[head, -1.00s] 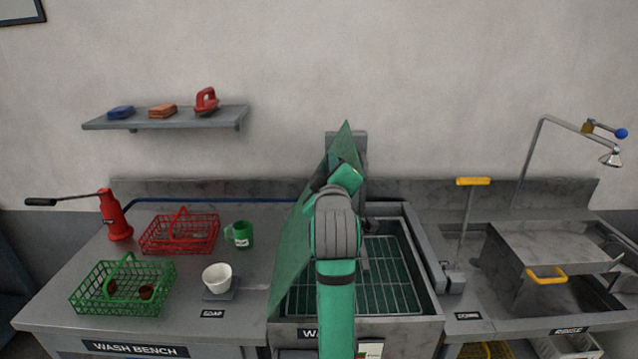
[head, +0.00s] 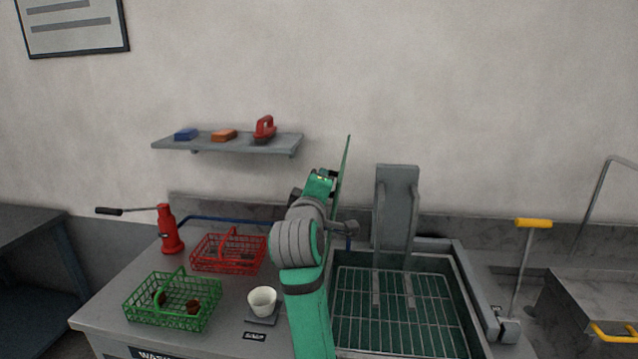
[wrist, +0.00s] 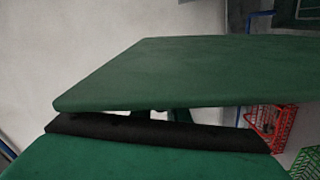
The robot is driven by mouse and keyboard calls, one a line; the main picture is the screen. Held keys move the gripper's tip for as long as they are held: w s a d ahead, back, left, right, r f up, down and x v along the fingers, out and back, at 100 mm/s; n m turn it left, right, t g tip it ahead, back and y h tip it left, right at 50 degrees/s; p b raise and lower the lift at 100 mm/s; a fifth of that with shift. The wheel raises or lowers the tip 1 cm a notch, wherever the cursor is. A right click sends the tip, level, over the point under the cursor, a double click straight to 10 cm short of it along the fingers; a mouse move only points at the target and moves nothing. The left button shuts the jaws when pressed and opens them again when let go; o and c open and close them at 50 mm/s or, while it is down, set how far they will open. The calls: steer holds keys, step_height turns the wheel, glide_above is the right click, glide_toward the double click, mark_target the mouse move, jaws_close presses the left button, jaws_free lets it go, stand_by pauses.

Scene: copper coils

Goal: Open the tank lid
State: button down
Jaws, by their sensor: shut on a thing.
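The tank (head: 462,300) is a grey basin with a dark green interior and a wire rack, and its top is uncovered. Its green lid (head: 346,165) stands raised at the tank's left side, seen nearly edge-on in the head view. In the wrist view the lid (wrist: 190,75) is a broad green panel filling the middle. My gripper (wrist: 165,114) is shut on the lid at its near edge. The fingers are mostly hidden by a dark bar and the panel, and the exact grip cannot be seen. My arm covers the lid's lower part in the head view.
A green basket (head: 172,300), a red basket (head: 228,252), a white cup (head: 262,300) and a red jack-like tool (head: 169,230) stand on the bench left of my arm. A yellow-handled lever (head: 533,224) stands right of the tank. A wall shelf (head: 228,144) is above.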

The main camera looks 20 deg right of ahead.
steer(key=shift+w+f, duration=0.1)
steer(key=shift+f, duration=0.15)
steer(key=c, duration=1.8)
jaws_free()
steer(key=shift+o, duration=0.2)
steer(key=shift+r, duration=0.1)
steer(key=shift+s+a, duration=0.2)
steer(key=shift+s, duration=0.15)
steer(key=v, duration=1)
steer(key=shift+d, duration=0.1)
